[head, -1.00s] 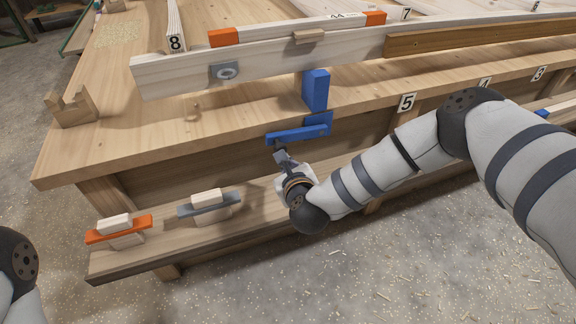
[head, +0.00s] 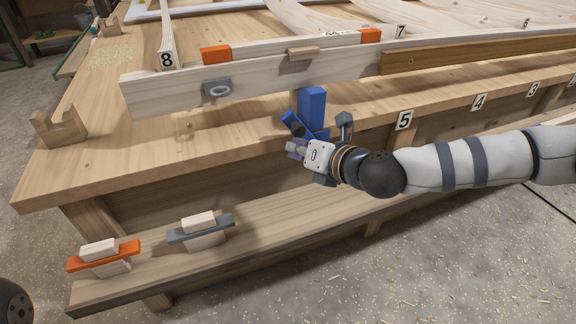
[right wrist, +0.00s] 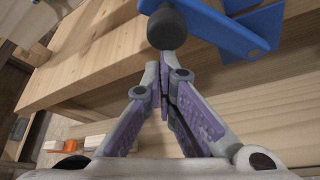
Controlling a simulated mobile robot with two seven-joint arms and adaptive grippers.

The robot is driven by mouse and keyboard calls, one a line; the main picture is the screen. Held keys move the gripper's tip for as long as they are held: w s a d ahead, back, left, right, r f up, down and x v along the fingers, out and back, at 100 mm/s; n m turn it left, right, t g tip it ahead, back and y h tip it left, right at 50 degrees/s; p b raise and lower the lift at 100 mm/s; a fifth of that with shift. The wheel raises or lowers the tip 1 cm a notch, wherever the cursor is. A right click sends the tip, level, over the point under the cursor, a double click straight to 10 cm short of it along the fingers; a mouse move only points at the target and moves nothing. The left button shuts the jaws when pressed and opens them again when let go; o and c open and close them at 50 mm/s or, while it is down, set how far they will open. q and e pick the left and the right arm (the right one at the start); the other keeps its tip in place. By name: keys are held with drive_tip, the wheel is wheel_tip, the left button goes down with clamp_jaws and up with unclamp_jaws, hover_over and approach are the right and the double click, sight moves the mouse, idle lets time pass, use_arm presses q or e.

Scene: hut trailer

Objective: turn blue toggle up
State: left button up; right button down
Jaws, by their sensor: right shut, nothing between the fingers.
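The blue toggle (head: 300,125) is mounted below a blue block (head: 312,103) at the front edge of the workbench. Its bar slants, with its left end raised. In the right wrist view the blue toggle (right wrist: 235,28) is at the top, with a dark round knob (right wrist: 167,28) by it. My right gripper (head: 294,147) is just below the toggle, shut and empty. In the right wrist view its fingertips (right wrist: 164,72) are close below the knob; I cannot tell whether they touch. My left gripper is out of view.
An orange toggle (head: 103,256) and a grey toggle (head: 201,228) sit on the lower shelf (head: 270,248) at left. A long pale beam (head: 165,88) lies above the workbench top (head: 130,140). The floor in front is clear except for shavings.

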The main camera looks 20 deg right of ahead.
use_arm(q)
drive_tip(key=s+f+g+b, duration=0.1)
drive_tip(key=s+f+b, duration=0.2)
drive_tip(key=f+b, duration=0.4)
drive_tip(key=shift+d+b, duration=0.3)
drive_tip(key=shift+b, duration=0.05)
use_arm(e)
drive_tip(key=d+r+m+t+y, duration=0.1)
drive_tip(key=d+r+m+y, duration=0.1)
drive_tip(key=d, duration=0.4)
drive_tip(key=shift+d+r+m+y, duration=0.2)
drive_tip(key=shift+r+m+y, duration=0.2)
drive_tip(key=shift+r+m, duration=0.45)
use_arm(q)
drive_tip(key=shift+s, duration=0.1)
use_arm(e)
drive_tip(key=shift+w, duration=0.15)
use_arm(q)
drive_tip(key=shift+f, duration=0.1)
use_arm(e)
drive_tip(key=shift+f, duration=0.1)
